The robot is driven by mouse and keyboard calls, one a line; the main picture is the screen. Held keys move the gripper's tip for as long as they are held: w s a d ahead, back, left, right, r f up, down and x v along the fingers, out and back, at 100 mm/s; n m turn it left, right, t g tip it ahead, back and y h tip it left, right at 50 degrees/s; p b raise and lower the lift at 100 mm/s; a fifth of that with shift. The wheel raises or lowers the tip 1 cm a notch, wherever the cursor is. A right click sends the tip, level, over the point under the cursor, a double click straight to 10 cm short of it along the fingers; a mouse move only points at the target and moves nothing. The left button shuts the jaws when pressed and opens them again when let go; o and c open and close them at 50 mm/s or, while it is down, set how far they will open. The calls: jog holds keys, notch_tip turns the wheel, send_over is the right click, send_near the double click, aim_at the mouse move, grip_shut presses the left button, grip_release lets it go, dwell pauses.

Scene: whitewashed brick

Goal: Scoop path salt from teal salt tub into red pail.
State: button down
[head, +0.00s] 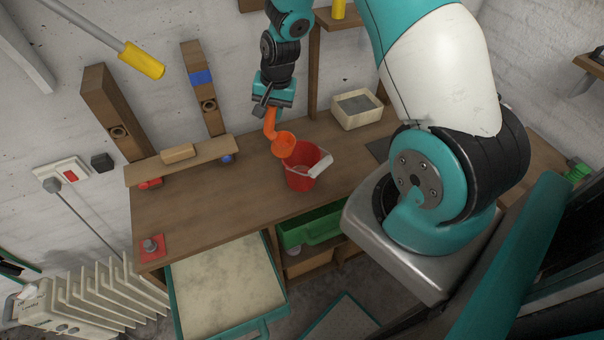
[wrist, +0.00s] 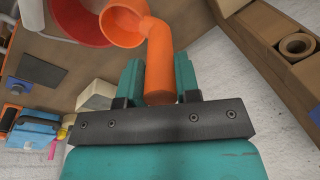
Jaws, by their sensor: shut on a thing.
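My gripper (head: 268,106) is shut on the handle of an orange scoop (head: 284,144). In the wrist view the handle runs between the fingers (wrist: 158,88), and the scoop bowl (wrist: 122,24) is at the top. The bowl is tilted over the back left rim of the red pail (head: 300,180); I see no salt in it. The pail stands upright on the wooden bench with a pale piece at its right rim; its inside is mostly hidden. Part of the pail (wrist: 88,16) shows beyond the bowl. The teal salt tub (head: 172,302), with a broad pale surface inside, is at the front left.
A cream bin (head: 354,119) with grey contents stands at the bench's back. A green crate (head: 309,230) sits below the front edge. A raised plank (head: 205,157) and wooden posts stand on the left. A red block (head: 152,247) is at the front left corner. The bench left of the pail is clear.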

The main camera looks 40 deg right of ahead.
notch_tip(320, 180, up, 2)
jog(key=shift+r+p, duration=0.2)
jog(key=shift+p, duration=0.3)
jog(key=shift+r, duration=1.2)
